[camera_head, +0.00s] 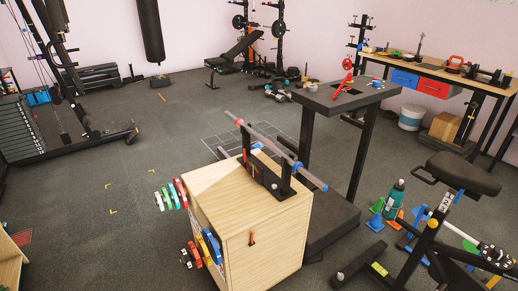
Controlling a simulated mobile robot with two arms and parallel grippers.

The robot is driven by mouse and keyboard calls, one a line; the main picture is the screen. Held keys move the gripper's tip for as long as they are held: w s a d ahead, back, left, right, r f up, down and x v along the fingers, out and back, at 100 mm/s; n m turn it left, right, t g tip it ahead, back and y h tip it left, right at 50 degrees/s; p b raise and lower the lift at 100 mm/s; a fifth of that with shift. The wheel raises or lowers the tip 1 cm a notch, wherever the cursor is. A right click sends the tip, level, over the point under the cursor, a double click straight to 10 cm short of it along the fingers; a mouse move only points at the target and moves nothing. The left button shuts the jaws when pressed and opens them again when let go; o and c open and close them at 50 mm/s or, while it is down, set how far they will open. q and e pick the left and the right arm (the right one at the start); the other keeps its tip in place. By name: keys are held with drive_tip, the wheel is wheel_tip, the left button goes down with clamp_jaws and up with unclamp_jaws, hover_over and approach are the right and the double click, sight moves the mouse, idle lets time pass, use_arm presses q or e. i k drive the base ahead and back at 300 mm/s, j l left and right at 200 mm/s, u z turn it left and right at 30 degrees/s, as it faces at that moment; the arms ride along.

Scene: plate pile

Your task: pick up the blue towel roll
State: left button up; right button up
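I cannot make out a blue towel roll for certain. Small blue items show at the left wall (38,97), too small to identify. Neither of my grippers is in view.
A wooden cabinet (265,225) with a barbell-like bar (275,150) above it stands in the middle. A dark stand (346,95) is behind it. The left-middle floor is clear.

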sight(259, 145)
drive_tip(key=i+j+u, duration=0.35)
drive_tip(key=j, duration=0.15)
drive_tip(key=i+j+u, duration=0.5)
drive_tip(key=i, duration=0.25)
drive_tip(key=i+j+u, duration=0.2)
drive_tip(key=i, duration=0.25)
drive_tip(key=i+j+u, duration=0.15)
drive_tip(key=i, duration=0.3)
drive_tip(key=i+z, duration=0.2)
drive_tip(key=i, duration=0.5)
drive_tip(key=i+z, duration=0.15)
drive_tip(key=i, duration=0.55)
drive_tip(key=i+j+z, duration=0.2)
drive_tip(key=i, duration=0.5)
drive_tip(key=i+l+z, duration=0.2)
drive_tip(key=i+z, duration=0.55)
drive_tip(key=z, duration=0.15)
drive_tip(key=i+z, duration=0.45)
drive_tip(key=i+j+z, duration=0.2)
drive_tip(key=z, duration=0.25)
drive_tip(key=i+j, duration=0.05)
drive_tip(key=i, duration=0.05)
